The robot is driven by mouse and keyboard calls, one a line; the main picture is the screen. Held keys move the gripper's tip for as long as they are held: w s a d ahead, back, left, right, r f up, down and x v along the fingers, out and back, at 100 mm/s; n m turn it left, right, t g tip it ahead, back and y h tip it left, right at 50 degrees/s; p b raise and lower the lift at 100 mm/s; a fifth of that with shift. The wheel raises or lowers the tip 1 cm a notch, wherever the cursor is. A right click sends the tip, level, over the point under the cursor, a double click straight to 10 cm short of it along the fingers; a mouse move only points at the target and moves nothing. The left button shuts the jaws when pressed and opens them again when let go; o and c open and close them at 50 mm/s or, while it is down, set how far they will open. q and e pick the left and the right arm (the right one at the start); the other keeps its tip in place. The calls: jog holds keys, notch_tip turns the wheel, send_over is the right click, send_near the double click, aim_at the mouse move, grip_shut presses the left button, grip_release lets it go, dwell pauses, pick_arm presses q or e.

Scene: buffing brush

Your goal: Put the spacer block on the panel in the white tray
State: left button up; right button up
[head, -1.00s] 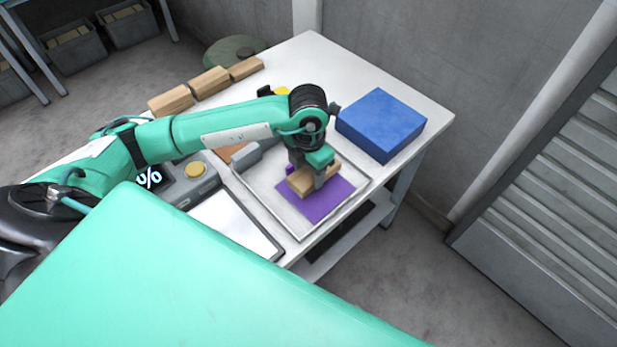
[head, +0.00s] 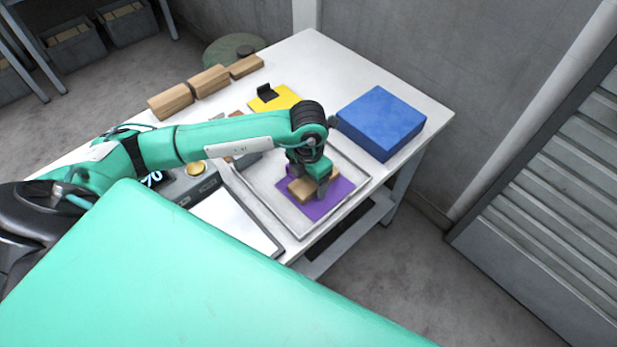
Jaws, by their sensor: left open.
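A light wooden spacer block (head: 300,190) is in the white tray (head: 266,195), on the purple panel (head: 318,209). It appears to rest on the panel, with purple showing around its sides. My left gripper (head: 314,188) points down at the block with its jaws open, one finger in front of the block's right part. The gripper and wrist hide the block's far side, so I cannot tell whether a finger touches it. My right gripper is not in view.
A blue box (head: 381,122) stands right of the tray. A yellow plate (head: 273,98) with a black piece and several wooden blocks (head: 209,81) lie behind my arm. A grey device with a yellow button (head: 196,167) stands left of the tray. The table's far corner is clear.

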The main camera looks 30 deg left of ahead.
aim_at(309, 183)
pick_arm(q)
jog(key=shift+r, duration=0.55)
notch_tip(309, 183, up, 11)
jog(key=b, duration=0.1)
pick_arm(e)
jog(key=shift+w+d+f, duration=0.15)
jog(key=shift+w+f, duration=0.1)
pick_arm(q)
jog(key=shift+d, duration=0.15)
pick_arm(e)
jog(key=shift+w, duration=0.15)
